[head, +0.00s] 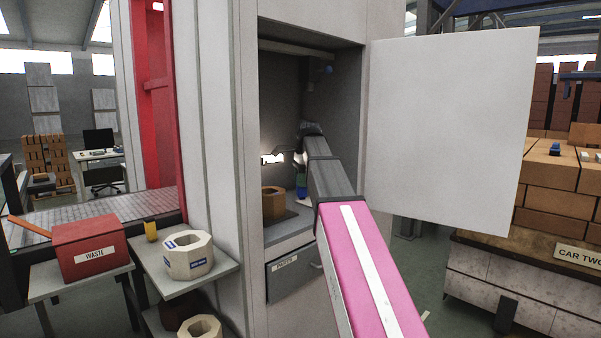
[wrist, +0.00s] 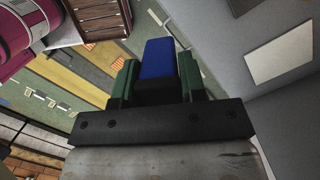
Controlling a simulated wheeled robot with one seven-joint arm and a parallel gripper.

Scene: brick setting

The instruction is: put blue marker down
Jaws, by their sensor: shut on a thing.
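My gripper (wrist: 158,78) is shut on the blue marker (wrist: 159,57), a blue block-like piece between the two green fingers in the wrist view. In the head view my arm reaches into an open cabinet (head: 252,150), and my gripper (head: 302,172) is inside, above the cabinet's lower surface. A small blue patch shows below the green fingers there, but it is too small to make out well. A brown octagonal pot (head: 273,203) stands on the lower surface just left of my gripper. My arm hides part of the cabinet interior.
The cabinet's pale door (head: 450,130) stands open to the right of my arm. A grey drawer front (head: 291,273) is below the opening. Stacked bricks (head: 560,195) stand at right.

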